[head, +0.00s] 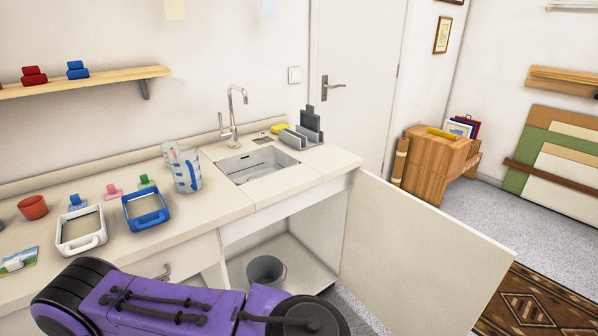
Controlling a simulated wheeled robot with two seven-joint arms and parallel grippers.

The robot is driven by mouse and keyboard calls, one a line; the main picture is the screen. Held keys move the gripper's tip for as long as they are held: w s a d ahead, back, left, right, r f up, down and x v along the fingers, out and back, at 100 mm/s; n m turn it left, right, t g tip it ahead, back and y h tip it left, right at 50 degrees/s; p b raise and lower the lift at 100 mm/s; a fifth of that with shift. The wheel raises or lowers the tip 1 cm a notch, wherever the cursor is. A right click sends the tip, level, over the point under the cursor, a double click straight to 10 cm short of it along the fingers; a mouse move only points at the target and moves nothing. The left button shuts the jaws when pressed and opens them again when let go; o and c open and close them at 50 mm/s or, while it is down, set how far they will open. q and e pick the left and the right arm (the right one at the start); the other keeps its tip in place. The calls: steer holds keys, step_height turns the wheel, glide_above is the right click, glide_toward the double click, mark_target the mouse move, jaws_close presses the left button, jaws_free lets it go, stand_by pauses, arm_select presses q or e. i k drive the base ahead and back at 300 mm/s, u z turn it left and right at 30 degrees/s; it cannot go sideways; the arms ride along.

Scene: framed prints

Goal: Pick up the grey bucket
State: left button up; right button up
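The grey bucket (265,271) stands upright on the floor of the open cupboard under the sink. Its lower front is hidden behind my purple left arm, which crosses the bottom of the head view. Neither of my grippers shows in this view. I cannot see a hand at the bucket.
The cupboard door (420,250) is swung wide open to the right of the bucket. The counter (235,208) above holds a sink (258,164), a measuring jug (186,172), and white and blue trays (145,209). A patterned rug (535,305) lies at lower right.

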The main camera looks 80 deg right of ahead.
mark_target(264, 270)
steer(key=z, duration=3.2)
steer(key=i, duration=1)
